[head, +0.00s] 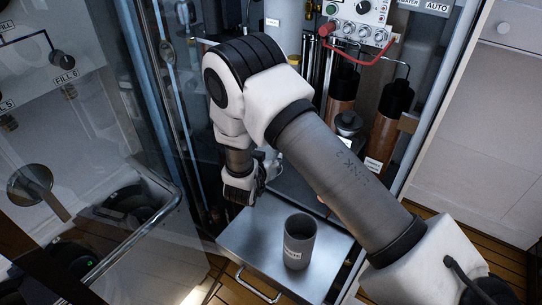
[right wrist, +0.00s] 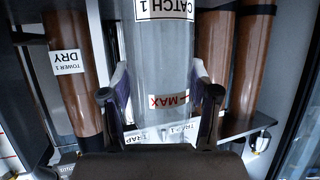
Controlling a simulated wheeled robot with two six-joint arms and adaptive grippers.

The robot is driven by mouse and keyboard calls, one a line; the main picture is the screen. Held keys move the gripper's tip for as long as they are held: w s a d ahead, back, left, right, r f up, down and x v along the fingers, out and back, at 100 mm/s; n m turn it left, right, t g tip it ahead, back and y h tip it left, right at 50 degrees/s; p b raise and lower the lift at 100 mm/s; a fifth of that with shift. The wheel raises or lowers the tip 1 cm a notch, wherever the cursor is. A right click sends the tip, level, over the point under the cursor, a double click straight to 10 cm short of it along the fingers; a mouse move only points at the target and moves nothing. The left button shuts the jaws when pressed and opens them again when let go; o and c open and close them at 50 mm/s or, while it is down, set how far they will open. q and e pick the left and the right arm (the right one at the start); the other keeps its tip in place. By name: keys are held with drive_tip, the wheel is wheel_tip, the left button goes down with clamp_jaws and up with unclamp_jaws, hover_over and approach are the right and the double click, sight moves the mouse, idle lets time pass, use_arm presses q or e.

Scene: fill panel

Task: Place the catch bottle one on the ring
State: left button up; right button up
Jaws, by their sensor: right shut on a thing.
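Catch bottle one (right wrist: 160,55) is a clear cylinder with a "CATCH 1" label and a red "MAX" mark, large in the middle of the right wrist view. My right gripper (right wrist: 160,98) is shut on it, with one finger on each side. In the head view my right gripper (head: 268,167) is inside the cabinet, partly hidden by my own wrist. I cannot make out the bottle there. The ring cannot be told clearly in either view. My left gripper is not in view.
Brown cylinders, one labelled "TOWER 1 DRY" (right wrist: 72,75), stand on both sides of the bottle. A grey cup (head: 299,243) stands on a metal tray (head: 252,240) below my wrist. An open glass door (head: 120,150) is at the left. A red handle (head: 357,48) sticks out above.

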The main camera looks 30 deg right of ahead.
drive_tip(key=w+d, duration=0.3)
drive_tip(key=shift+d+r, duration=0.1)
drive_tip(key=shift+d, duration=0.1)
drive_tip(key=shift+f, duration=0.9)
drive_tip(key=shift+r, duration=0.1)
drive_tip(key=shift+b, duration=0.3)
drive_tip(key=o, duration=1.2)
drive_tip(key=shift+f, duration=0.2)
drive_tip(key=shift+c, duration=0.2)
drive_tip(key=shift+r, duration=0.1)
drive_tip(key=shift+r, duration=0.15)
drive_tip(key=p+v, duration=0.1)
drive_tip(key=v, duration=1.1)
